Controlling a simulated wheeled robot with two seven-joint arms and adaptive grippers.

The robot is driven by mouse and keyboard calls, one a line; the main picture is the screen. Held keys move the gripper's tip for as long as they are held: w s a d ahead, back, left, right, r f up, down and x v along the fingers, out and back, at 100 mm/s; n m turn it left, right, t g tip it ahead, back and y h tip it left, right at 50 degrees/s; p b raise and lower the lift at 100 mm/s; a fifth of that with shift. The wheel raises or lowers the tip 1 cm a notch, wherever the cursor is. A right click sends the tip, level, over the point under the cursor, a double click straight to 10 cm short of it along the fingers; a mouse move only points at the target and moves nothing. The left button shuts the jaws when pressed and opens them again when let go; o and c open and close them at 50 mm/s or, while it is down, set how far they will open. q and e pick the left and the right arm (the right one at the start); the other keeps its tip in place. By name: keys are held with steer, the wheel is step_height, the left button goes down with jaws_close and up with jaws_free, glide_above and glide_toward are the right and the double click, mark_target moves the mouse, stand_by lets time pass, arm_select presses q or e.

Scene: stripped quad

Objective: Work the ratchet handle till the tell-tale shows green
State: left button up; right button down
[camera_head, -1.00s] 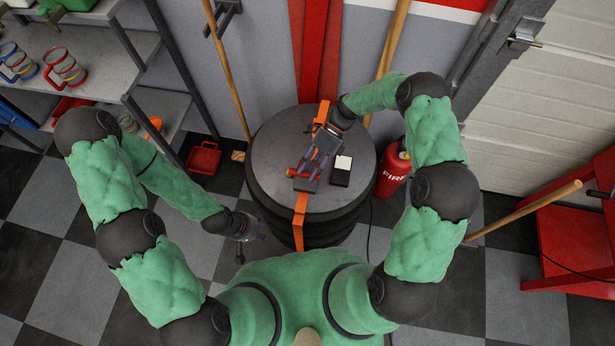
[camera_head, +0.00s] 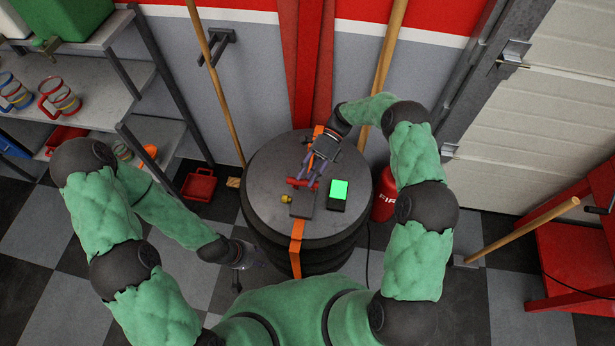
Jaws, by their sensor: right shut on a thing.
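The ratchet (camera_head: 302,206) is a small grey body on the orange strap, on top of a dark round stack. Its red handle (camera_head: 304,183) lies at the ratchet's far side. My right gripper (camera_head: 312,172) reaches down from the far right and is shut on the red handle, partly hiding it. The tell-tale (camera_head: 338,190) is a dark box right of the ratchet, and its top face is bright green. My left gripper (camera_head: 252,258) hangs low beside the stack's near left side, away from the ratchet; its finger opening is too small to judge.
The orange strap (camera_head: 297,245) runs down the front of the round stack (camera_head: 265,170). A red fire extinguisher (camera_head: 384,205) stands close on the right. Shelves (camera_head: 150,130) and a red tray (camera_head: 199,185) are at left. A wooden pole (camera_head: 215,75) leans behind.

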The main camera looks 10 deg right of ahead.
steer(key=shift+d+f, duration=0.1)
steer(key=shift+f, duration=0.2)
steer(key=c, duration=0.9)
jaws_free()
steer(key=shift+w, duration=0.1)
steer(key=shift+o, duration=0.3)
steer(key=shift+f, duration=0.1)
steer(key=v, duration=1.2)
steer(key=shift+r, duration=0.25)
